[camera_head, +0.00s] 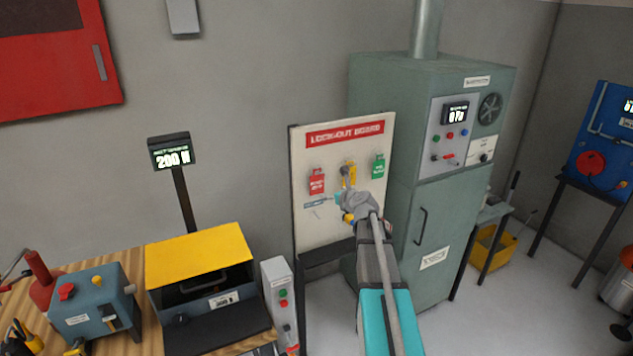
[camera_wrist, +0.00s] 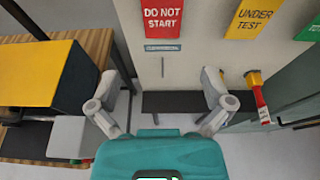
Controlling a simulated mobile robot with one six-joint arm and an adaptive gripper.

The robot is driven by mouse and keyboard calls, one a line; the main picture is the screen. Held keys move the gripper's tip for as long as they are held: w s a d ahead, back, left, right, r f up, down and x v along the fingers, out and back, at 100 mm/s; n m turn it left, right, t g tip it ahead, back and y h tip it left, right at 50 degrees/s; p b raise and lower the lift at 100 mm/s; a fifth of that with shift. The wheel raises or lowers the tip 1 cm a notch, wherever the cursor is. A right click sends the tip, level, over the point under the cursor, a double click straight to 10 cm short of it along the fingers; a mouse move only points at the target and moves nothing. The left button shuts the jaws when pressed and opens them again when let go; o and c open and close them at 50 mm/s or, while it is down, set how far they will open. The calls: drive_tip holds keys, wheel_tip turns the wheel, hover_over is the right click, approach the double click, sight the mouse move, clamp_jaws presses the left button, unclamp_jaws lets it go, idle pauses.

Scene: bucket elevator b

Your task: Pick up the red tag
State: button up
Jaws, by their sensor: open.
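The red tag (camera_head: 317,181) hangs on the left of the white lockout board (camera_head: 308,232), beside a yellow tag (camera_head: 352,173) and a green tag (camera_head: 378,166). In the wrist view the red tag (camera_wrist: 162,18) reads "DO NOT START" and is cut off by the top edge. My gripper (camera_head: 350,203) is in front of the board, below and right of the red tag in the head view. In the wrist view my gripper (camera_wrist: 165,68) has its fingers spread with nothing between them. The red tag lies above and beyond the fingertips, apart from them.
A grey-green cabinet (camera_head: 385,110) stands close right of the board. A wooden bench with a yellow-topped box (camera_head: 200,255) is at the left. A yellow and red object (camera_wrist: 258,95) shows right of my right finger in the wrist view. The space before the red tag looks clear.

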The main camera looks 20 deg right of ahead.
sight(317, 184)
drive_tip(key=shift+d+r, duration=0.15)
drive_tip(key=shift+d, duration=0.15)
drive_tip(key=shift+w, duration=0.1)
drive_tip(key=shift+b+x, duration=1.3)
drive_tip(key=shift+x, duration=3)
drive_tip(key=shift+b+x, duration=0.8)
drive_tip(key=shift+x, duration=1.85)
drive_tip(key=shift+a, duration=0.1)
